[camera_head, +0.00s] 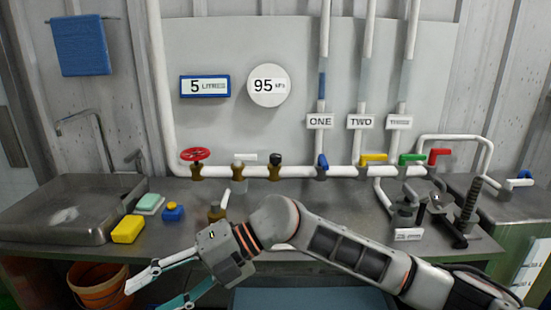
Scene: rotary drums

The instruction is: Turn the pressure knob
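No label marks which control is the pressure knob. On the white pipe sit a red handwheel (196,154), a brass fitting (238,171) and a black-topped brass knob (275,164). A round white sign (268,85) reading 95, with a small unit that looks like kPa, hangs above them. My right arm crosses the front of the counter from the right. My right gripper (151,297) is at the lower left, below and apart from these controls. Its fingers are spread, with nothing between them. My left gripper is not in view.
A blue-edged sign (205,86) reads 5 litres. Blue (322,162), yellow (373,158), green (411,158) and red (438,155) valve handles line the pipe to the right. A yellow sponge (127,229) and blue object (173,212) lie beside the sink (75,192). An orange bucket (98,290) stands below.

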